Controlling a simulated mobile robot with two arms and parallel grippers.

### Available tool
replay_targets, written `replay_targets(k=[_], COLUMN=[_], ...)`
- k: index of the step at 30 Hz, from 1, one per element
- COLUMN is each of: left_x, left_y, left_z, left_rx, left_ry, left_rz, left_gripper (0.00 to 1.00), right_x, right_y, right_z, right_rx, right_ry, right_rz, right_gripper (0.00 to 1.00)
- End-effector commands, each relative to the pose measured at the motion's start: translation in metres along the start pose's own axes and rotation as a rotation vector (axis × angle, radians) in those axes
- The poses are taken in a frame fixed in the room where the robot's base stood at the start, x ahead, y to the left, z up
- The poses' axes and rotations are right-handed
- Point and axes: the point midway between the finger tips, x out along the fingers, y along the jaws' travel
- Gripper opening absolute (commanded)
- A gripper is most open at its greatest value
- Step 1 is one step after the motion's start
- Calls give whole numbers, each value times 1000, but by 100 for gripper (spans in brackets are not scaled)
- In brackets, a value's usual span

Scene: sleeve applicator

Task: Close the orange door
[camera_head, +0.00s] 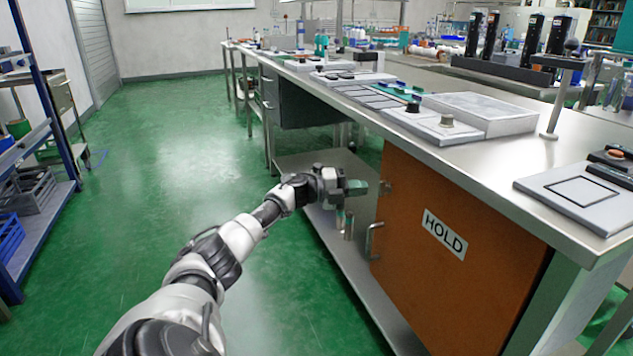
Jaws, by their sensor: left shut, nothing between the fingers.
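The orange door (415,265) is a flat panel under the front edge of the steel bench, with a white HOLD label (444,234). A metal handle (371,241) sits near its left edge. My left gripper (357,187) is shut and empty, in front of this opening. In the picture it is just left of the door's upper left edge and above the handle; I cannot tell if it touches the door. My right gripper is out of view.
The steel bench top (480,170) carries trays, flat plates and black devices. Small upright objects (347,224) show below my gripper above the low shelf (360,285). A blue rack (50,150) stands at the far left. The green floor (170,140) between is clear.

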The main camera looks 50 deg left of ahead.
Motion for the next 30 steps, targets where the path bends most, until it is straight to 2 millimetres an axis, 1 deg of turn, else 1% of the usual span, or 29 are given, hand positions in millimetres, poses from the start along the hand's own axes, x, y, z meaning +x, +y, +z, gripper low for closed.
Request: replay_targets(k=[1, 9, 14, 15, 21, 30], left_x=[-3, -50, -73, -76, -88, -89], left_y=[-1, 0, 0, 1, 0, 1], left_z=[1, 26, 39, 41, 47, 47], left_rx=[0, -1, 1, 1, 0, -1], left_ry=[-1, -4, -3, -3, 0, 3], left_rz=[1, 1, 1, 1, 3, 3], left_gripper=[0, 0, 0, 0, 0, 0], right_x=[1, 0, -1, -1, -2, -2], right_y=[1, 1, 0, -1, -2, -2], right_z=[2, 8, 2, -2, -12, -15], right_rx=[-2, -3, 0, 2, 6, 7], right_ry=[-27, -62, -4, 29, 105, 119], right_rz=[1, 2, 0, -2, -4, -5], right_gripper=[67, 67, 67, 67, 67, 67])
